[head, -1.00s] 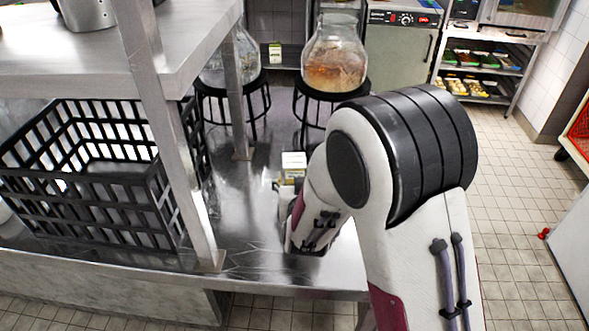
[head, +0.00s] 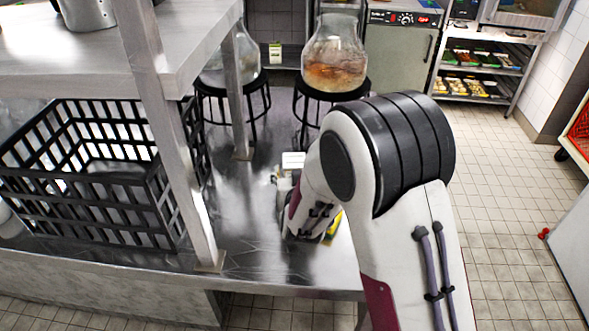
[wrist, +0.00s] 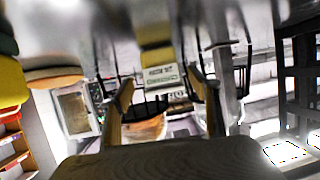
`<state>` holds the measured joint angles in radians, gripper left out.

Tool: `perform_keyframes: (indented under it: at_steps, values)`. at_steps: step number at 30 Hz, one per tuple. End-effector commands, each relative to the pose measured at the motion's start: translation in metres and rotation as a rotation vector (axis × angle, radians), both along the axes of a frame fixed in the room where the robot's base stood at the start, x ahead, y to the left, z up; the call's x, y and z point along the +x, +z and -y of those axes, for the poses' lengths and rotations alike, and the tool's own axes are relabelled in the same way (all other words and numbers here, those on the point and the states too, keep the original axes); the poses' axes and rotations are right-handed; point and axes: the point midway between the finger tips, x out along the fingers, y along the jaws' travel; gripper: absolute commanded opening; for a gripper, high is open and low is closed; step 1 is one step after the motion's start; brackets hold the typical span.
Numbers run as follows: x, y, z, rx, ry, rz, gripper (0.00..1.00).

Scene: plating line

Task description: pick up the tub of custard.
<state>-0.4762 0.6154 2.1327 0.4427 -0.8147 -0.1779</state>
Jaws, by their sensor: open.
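A small yellow item with a pale printed label (wrist: 160,75), likely the tub of custard, shows in the wrist view ahead of and between my fingers. The label is too blurred to read. In the head view a white-topped item (head: 293,160), probably the same one, stands on the steel counter just beyond my wrist. My gripper (wrist: 160,86) is open, with one finger on each side of the tub's line of view. I cannot tell whether they touch it. In the head view my forearm hides most of my gripper.
A black crate (head: 75,205) stands left on the counter (head: 265,260), behind a steel shelf post (head: 180,150). Glass jars on black stands, one at the back (head: 333,60), are beyond the gripper. A yellow item (head: 333,228) is partly hidden by my arm.

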Motion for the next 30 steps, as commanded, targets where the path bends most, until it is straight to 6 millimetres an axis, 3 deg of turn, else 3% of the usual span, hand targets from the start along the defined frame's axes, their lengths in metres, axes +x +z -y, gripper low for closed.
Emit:
perform_keyframes:
  at_steps: [12, 30]
  values:
    - [0.033, -0.011, -0.008, -0.001, 0.0, -0.002, 0.61]
    - [0.035, -0.012, -0.009, -0.001, 0.0, -0.002, 0.61]
